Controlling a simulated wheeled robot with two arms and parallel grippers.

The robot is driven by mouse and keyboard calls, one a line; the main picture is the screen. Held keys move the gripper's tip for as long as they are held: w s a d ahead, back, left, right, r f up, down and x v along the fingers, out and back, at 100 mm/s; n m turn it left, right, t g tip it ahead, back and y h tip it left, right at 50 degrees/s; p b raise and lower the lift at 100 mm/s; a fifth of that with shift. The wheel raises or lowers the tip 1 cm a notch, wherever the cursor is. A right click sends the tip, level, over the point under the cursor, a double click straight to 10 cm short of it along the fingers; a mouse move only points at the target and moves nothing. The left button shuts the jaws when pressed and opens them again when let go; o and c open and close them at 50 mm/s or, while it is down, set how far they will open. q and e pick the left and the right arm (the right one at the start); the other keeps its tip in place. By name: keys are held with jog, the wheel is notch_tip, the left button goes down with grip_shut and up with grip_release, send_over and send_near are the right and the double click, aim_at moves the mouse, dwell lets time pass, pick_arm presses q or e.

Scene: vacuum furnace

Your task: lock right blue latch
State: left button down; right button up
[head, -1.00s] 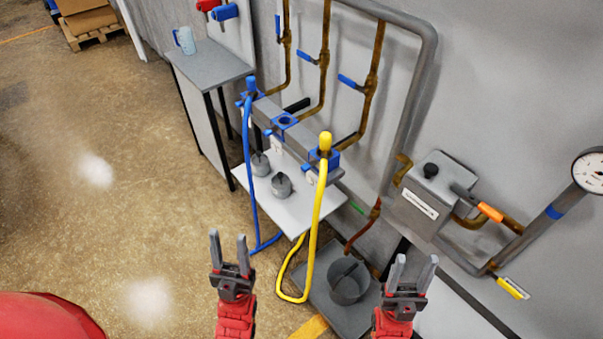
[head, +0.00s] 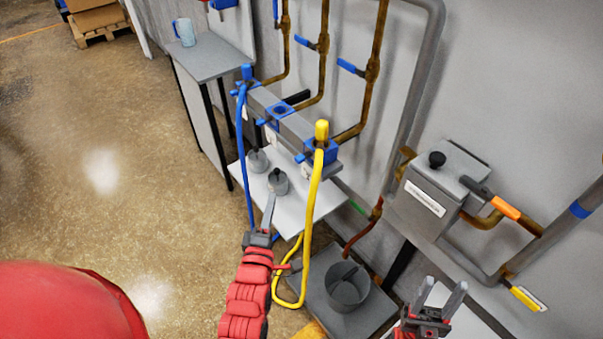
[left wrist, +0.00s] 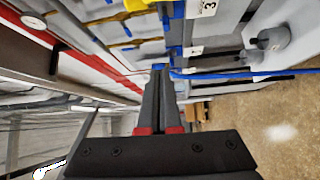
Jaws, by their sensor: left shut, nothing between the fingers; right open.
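A grey manifold bar (head: 298,124) on the wall has three blue port blocks. The right block (head: 322,150) holds a yellow plug (head: 321,130), and a small blue latch (head: 300,158) sticks out at its front left. The middle block (head: 280,110) has an open top, and the left one holds a blue plug (head: 247,72). My left gripper (head: 270,198) is shut and empty, below and left of the right latch, apart from it. In the left wrist view the shut fingers (left wrist: 158,75) point towards blue parts of the manifold. My right gripper (head: 442,292) is open and empty at the lower right.
A yellow hose (head: 310,215) hangs right of my left gripper, and a blue hose (head: 244,150) hangs to its left. A white shelf (head: 310,205) with small grey weights (head: 277,180) lies under the manifold. A grey pot (head: 348,287) stands lower. A grey box (head: 440,185) is on the wall.

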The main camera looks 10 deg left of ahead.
pick_arm(q)
jog(key=shift+f+n+g, duration=0.3)
jog(key=shift+f+n, duration=0.1)
jog(key=shift+f, duration=0.15)
jog(key=p, duration=0.4)
send_near(305, 156)
jog(key=shift+w+a, duration=1.75)
jog(key=shift+w, duration=0.5)
jog(key=shift+f, duration=0.35)
